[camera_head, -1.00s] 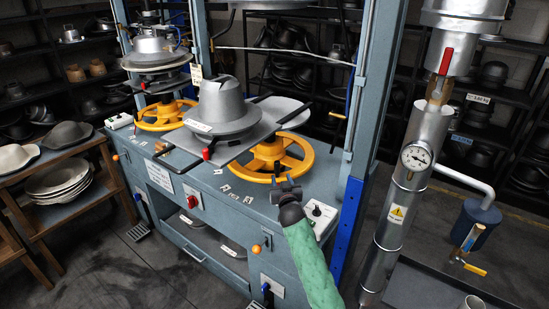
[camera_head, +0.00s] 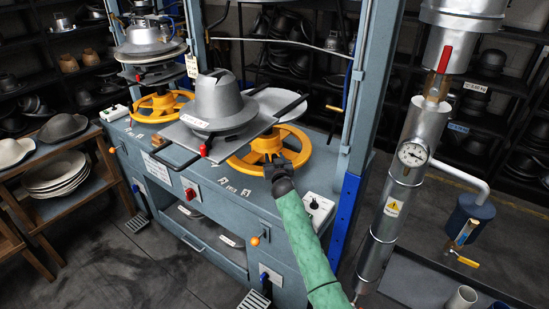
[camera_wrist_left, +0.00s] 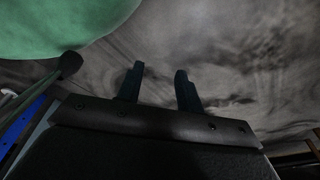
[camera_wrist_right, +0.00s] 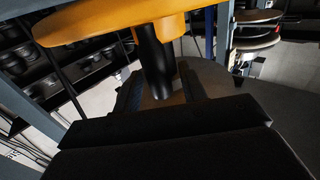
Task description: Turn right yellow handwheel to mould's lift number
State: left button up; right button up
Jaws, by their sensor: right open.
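The right yellow handwheel (camera_head: 303,158) lies flat on the blue-grey press bench, partly under a tilted grey plate. My right gripper (camera_head: 279,167) is open at the wheel's near side. In the right wrist view the yellow wheel (camera_wrist_right: 95,22) fills the top, and a dark cylinder (camera_wrist_right: 154,62) below it stands between the open fingers (camera_wrist_right: 161,88); contact cannot be told. A grey hat mould (camera_head: 219,103) sits on the plate, with a white label (camera_head: 194,123) too small to read. My left gripper (camera_wrist_left: 159,88) is open and empty, seen only in its wrist view.
A left yellow handwheel (camera_head: 160,104) stands further back. Small white tags (camera_head: 233,188) lie on the bench front. A control box (camera_head: 318,209) and a blue post (camera_head: 344,213) are right of my arm. A steel pipe with gauge (camera_head: 412,154) stands further right.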

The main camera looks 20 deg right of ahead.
jog(key=shift+w+f, duration=0.15)
jog(key=shift+f, duration=0.05)
jog(key=shift+r, duration=0.1)
grip_shut()
pick_arm(q)
jog(key=shift+w, duration=0.1)
